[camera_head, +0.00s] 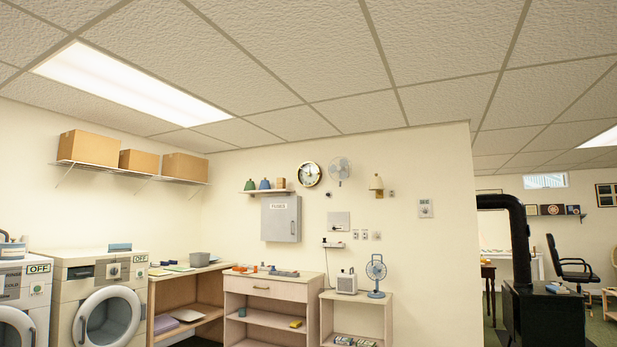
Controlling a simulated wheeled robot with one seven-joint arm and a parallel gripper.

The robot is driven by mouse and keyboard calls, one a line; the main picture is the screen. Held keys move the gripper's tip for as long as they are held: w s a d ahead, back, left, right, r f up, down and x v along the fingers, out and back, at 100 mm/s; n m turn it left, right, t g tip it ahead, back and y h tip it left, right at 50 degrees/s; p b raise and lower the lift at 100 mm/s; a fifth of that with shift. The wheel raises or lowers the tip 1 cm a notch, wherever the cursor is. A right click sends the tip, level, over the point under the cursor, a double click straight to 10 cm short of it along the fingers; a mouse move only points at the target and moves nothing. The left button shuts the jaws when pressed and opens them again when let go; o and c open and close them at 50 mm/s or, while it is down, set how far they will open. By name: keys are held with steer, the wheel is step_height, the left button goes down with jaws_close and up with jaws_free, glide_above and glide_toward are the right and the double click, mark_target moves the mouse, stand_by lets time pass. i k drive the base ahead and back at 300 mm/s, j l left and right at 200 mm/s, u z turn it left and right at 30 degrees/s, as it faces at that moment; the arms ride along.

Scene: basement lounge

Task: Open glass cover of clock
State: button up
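A round wall clock (309,174) with a gold-brown rim and pale face hangs high on the cream wall, right of a small shelf and left of a wall fan. It is small in the head view, and I cannot tell whether its glass cover is open or shut. My gripper and arm do not show in this view.
A grey fuse box (281,219) hangs below the clock. A drawer cabinet (272,287) and a low shelf unit (356,311) with a blue fan (376,275) stand against the wall beneath. Washing machines (100,300) stand left; a black stove (543,318) stands right.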

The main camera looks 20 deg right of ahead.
mark_target(307, 174)
steer(key=i+l+z, duration=0.1)
steer(key=i+l, duration=0.15)
steer(key=i, duration=0.7)
steer(key=i+l+z, duration=0.1)
steer(key=i, duration=0.85)
steer(key=i+l+z, duration=0.1)
steer(key=i, duration=0.85)
